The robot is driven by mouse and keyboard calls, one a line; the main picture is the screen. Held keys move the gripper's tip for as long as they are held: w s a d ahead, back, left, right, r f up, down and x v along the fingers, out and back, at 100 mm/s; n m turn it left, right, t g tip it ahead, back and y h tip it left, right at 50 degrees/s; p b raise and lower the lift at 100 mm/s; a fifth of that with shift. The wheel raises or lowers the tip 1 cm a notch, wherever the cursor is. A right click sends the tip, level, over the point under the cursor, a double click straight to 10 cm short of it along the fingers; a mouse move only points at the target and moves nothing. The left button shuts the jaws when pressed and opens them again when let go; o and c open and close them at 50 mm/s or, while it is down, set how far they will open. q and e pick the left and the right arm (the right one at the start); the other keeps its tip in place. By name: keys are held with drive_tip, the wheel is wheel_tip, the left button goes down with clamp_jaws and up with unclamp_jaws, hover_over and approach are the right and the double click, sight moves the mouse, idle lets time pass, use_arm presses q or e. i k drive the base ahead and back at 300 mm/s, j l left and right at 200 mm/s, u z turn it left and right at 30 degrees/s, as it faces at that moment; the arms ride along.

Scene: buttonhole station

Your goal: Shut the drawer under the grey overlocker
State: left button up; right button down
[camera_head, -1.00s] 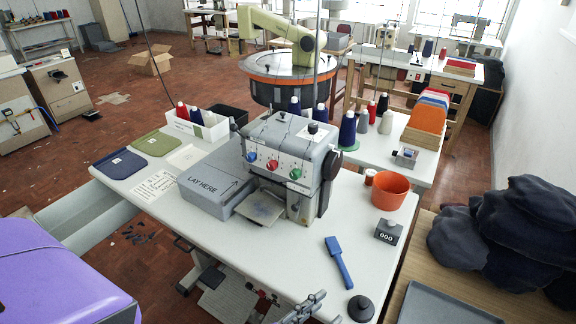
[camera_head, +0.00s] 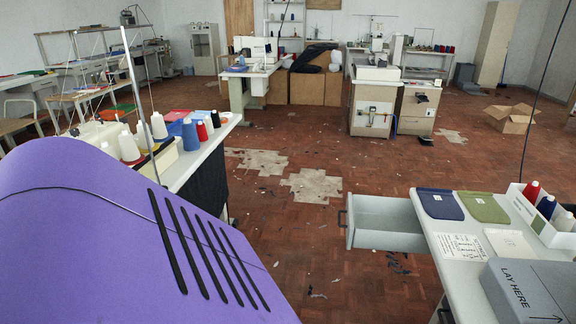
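The grey block marked LAY HERE (camera_head: 525,285) stands on the table at the lower right. The grey overlocker itself is outside the current view. Neither gripper is in view.
Folded blue and green cloths (camera_head: 440,204) and a white box of thread cones (camera_head: 528,214) are on the table. The floor (camera_head: 300,245) left of the drawer is open, with pale patches and scraps. Another table (camera_head: 212,150) with cones stands left. An open cardboard box (camera_head: 510,119) lies behind.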

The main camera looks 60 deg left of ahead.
sight(383, 223)
drive_tip(key=j+u, duration=0.15)
drive_tip(key=u, duration=0.3)
drive_tip(key=j+u, duration=0.15)
drive_tip(key=u, duration=0.3)
drive_tip(key=j+u, duration=0.1)
drive_tip(key=u, duration=0.35)
drive_tip(key=i+j, duration=0.4)
drive_tip(key=i, duration=0.2)
drive_tip(key=i+j+z, duration=0.1)
drive_tip(key=i+j, duration=0.2)
drive_tip(key=i, duration=0.15)
